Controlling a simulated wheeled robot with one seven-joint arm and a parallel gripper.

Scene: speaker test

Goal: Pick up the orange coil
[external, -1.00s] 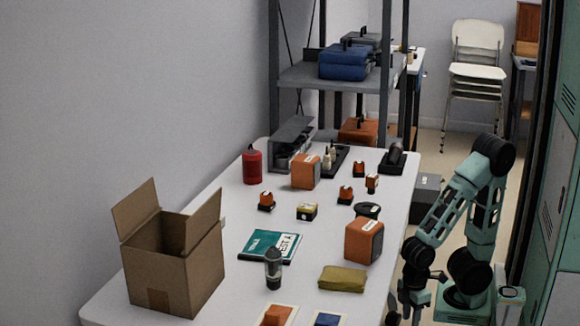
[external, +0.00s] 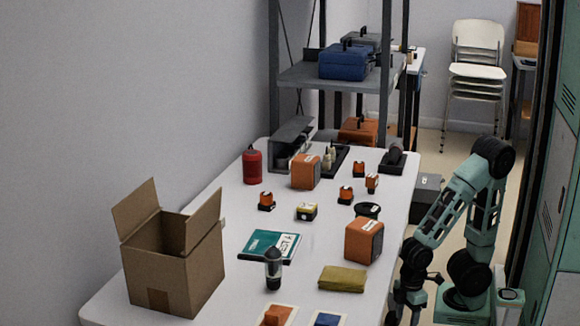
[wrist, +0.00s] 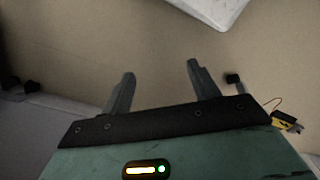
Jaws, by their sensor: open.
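Several small orange-and-black pieces stand on the table: a front left piece (external: 266,201), a middle piece (external: 346,195), a back piece (external: 359,169) and a right piece (external: 372,183). I cannot tell which of these, if any, is the orange coil. My gripper (wrist: 160,72) is open and empty in the wrist view, its two fingers spread over tan floor. In the external view my arm is folded beside the table's right edge, with its wrist low and the fingers hard to make out. No orange coil is recognisable in the wrist view.
The white table (external: 225,285) bears an open cardboard box (external: 172,282), two orange boxes, back (external: 305,172) and front (external: 364,241), a red canister (external: 252,167), a dark bottle (external: 273,270) and a folded yellow cloth (external: 342,279). Green lockers (external: 555,220) stand at right.

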